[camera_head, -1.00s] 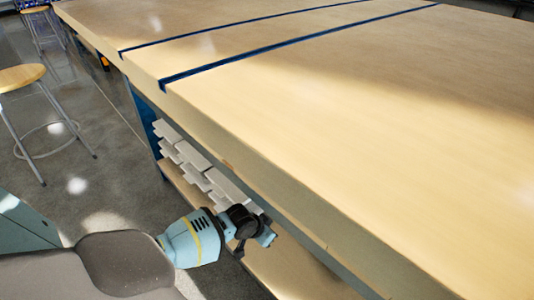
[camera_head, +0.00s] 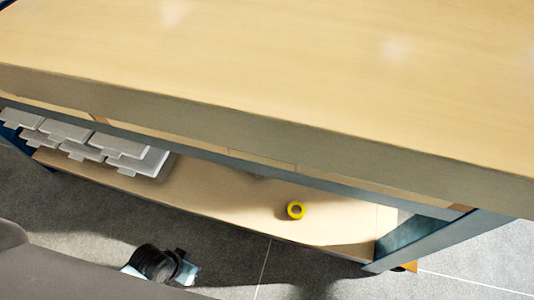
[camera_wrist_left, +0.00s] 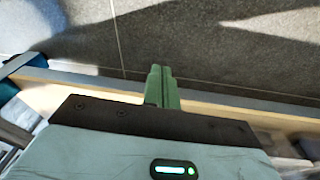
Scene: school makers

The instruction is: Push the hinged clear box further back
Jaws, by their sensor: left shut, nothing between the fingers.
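I cannot pick out the hinged clear box for certain. Several pale, translucent-looking boxes (camera_head: 65,131) lie stacked at the left of the lower shelf (camera_head: 225,200), under the bench; whether one is hinged is too small to tell. My left gripper (camera_wrist_left: 161,70) shows in the left wrist view with its green fingers together and nothing between them. In the head view the left wrist is low, over the floor in front of the shelf and apart from the boxes. My right gripper is not in view.
The large wooden bench top (camera_head: 300,60) overhangs the shelf, with a thick front edge. A yellow roll (camera_head: 295,210) lies on the shelf right of the boxes. A blue-grey bench leg (camera_head: 420,235) stands at the right. The shelf between boxes and roll is clear.

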